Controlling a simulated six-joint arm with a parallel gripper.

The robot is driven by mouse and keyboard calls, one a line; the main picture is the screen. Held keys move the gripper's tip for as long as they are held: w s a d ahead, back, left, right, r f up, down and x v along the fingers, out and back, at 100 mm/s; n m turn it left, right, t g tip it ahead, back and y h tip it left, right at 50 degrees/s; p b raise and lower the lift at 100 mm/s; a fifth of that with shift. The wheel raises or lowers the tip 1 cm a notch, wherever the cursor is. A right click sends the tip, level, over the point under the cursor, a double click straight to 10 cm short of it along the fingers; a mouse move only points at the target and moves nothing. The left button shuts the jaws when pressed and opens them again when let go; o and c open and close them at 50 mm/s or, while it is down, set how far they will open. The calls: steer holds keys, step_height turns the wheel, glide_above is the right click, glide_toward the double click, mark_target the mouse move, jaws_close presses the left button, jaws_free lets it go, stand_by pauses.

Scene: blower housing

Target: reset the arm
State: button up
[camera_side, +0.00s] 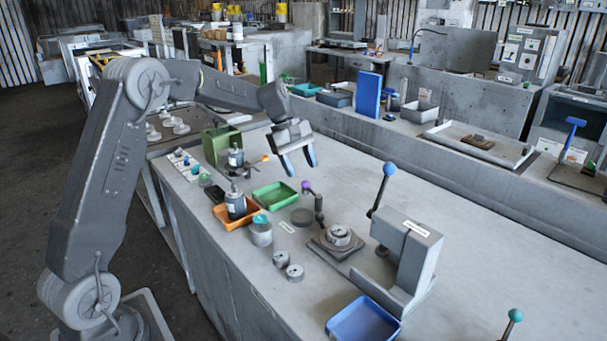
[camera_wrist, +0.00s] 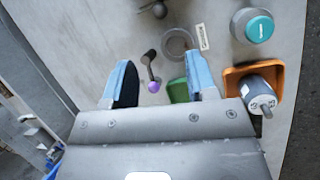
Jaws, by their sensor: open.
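My gripper (camera_side: 297,160) hangs in the air above the grey bench, with its two blue-tipped fingers apart and nothing between them. In the wrist view my gripper (camera_wrist: 160,85) also shows open and empty. Below it in the side view lies a green tray (camera_side: 275,196); part of the tray (camera_wrist: 178,91) shows behind a finger in the wrist view. A purple-knobbed lever (camera_side: 306,186) stands near the gripper, apart from it; its purple knob (camera_wrist: 154,87) appears between the fingers in the wrist view.
An orange tray (camera_side: 236,214) holds a grey motor-like cylinder (camera_side: 235,203). A teal-topped canister (camera_side: 261,232), a round part on a fixture (camera_side: 338,237), a blue-knobbed press (camera_side: 408,250) and a blue tray (camera_side: 363,322) stand nearby.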

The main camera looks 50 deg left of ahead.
steer(key=s+d+r+m+t+y, duration=0.1)
steer(key=s+d+r+m+y, duration=0.1)
steer(key=s+d+r+m, duration=0.4)
steer(key=s+d+r+m+y, duration=0.15)
steer(key=s+d, duration=0.25)
steer(key=s, duration=0.4)
steer(key=s+d+f+m+t, duration=0.1)
steer(key=s+m, duration=0.3)
steer(key=s, duration=0.3)
steer(key=s+d+m+t+y, duration=0.1)
steer(key=s+d+m+t, duration=0.1)
steer(key=s, duration=0.5)
steer(key=shift+s+d+f+m, duration=0.25)
steer(key=shift+s+f+m, duration=0.15)
steer(key=shift+m, duration=0.45)
